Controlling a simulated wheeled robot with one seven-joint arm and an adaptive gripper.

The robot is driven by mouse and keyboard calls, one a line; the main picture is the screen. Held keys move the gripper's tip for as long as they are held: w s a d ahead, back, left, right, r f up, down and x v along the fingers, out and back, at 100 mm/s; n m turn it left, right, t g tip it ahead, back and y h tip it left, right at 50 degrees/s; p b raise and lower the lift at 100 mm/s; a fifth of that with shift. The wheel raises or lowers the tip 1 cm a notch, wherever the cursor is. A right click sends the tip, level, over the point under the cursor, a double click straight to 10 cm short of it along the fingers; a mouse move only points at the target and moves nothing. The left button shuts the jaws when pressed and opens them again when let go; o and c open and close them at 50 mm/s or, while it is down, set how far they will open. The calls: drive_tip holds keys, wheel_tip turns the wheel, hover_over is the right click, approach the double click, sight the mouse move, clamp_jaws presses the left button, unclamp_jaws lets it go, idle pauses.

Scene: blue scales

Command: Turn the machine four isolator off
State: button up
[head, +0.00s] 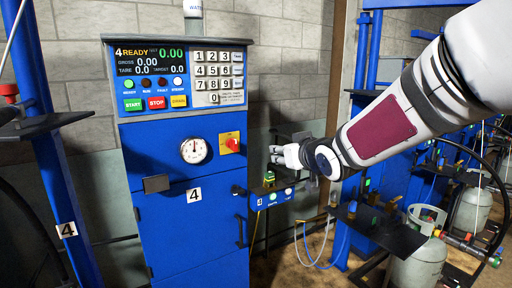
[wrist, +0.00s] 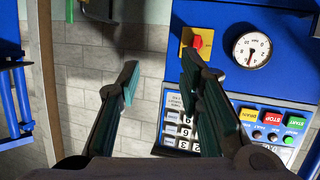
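The machine four isolator (head: 230,143) is a red knob on a yellow plate, on the front of the blue cabinet marked 4. It also shows in the wrist view, where its red knob (wrist: 197,42) is near the top, just beyond the tip of the right finger. I cannot tell its exact switch position. My gripper (head: 275,154) is to the right of the isolator in the head view, apart from it. In the wrist view my gripper (wrist: 160,72) has its two fingers spread with nothing between them; bare wall shows through the gap.
A white dial gauge (head: 196,151) sits left of the isolator. Above are a display and keypad (head: 218,78) with start, stop and drain buttons. A small blue button box (head: 272,195) stands below my gripper. Gas cylinders (head: 418,258) and hoses are at the right.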

sight(236, 142)
drive_tip(key=w+a+f+y, duration=0.1)
drive_tip(key=w+a, duration=0.4)
drive_tip(key=w, duration=0.1)
drive_tip(key=w+a+f+n+y, duration=0.1)
drive_tip(key=w+a+y, duration=0.1)
drive_tip(key=w+a, duration=0.3)
drive_tip(key=w+a+t+y+b, duration=0.1)
drive_tip(key=w+a+y, duration=0.1)
drive_tip(key=w+a, duration=0.4)
drive_tip(key=shift+w+f+n, duration=0.3)
drive_tip(key=shift+w+f, duration=0.1)
drive_tip(key=shift+w, duration=0.45)
clamp_jaws()
